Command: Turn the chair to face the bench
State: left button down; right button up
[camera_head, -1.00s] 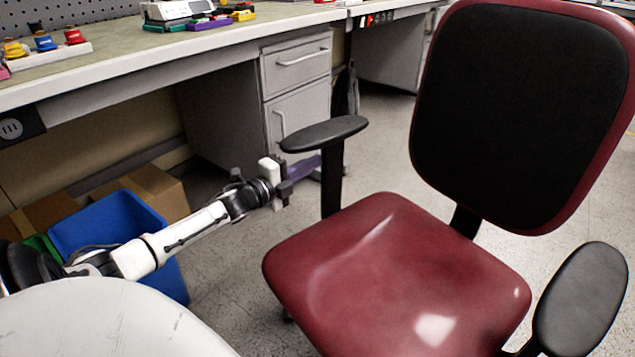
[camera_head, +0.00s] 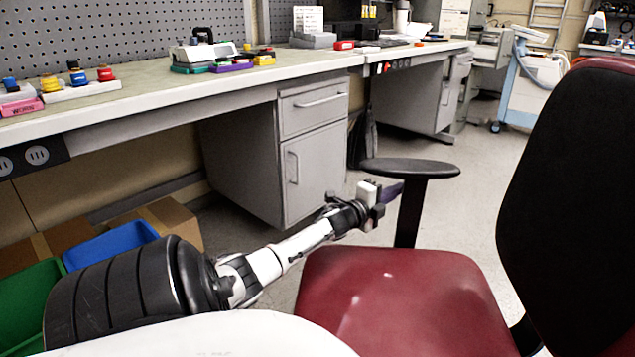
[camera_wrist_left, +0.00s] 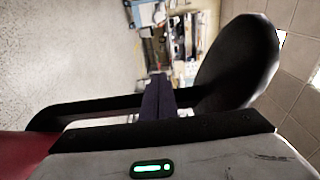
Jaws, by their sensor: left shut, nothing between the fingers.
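The chair has a dark red seat (camera_head: 400,295), a black backrest (camera_head: 570,190) with a red edge at the right, and a black armrest (camera_head: 410,168) on a post on the bench side. The seat's front points toward my body and the lower left, not squarely at the bench (camera_head: 130,98). My left gripper (camera_head: 388,193) is shut and empty, beside the armrest post and below the pad; touching cannot be told. In the left wrist view, its purple fingers (camera_wrist_left: 158,98) show near the armrest pad (camera_wrist_left: 238,62) and post (camera_wrist_left: 85,108). My right gripper is out of view.
Grey drawers (camera_head: 315,150) stand under the bench. A blue bin (camera_head: 110,243), a green bin (camera_head: 25,300) and cardboard boxes (camera_head: 165,222) sit on the floor at left. A blue-white cart (camera_head: 530,85) stands far back. The floor (camera_head: 480,165) behind the armrest is open.

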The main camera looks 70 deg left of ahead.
pick_arm(q)
jog(key=shift+w+d, duration=0.3)
jog(key=shift+w, duration=0.15)
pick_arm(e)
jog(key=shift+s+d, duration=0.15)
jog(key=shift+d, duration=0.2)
pick_arm(q)
jog(key=s+a+p, duration=0.2)
jog(key=s+a, duration=0.5)
jog(key=s, duration=0.5)
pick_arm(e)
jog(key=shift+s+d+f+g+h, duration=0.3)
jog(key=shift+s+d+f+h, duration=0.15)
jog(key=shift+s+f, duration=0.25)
pick_arm(q)
jog(key=shift+a, duration=0.1)
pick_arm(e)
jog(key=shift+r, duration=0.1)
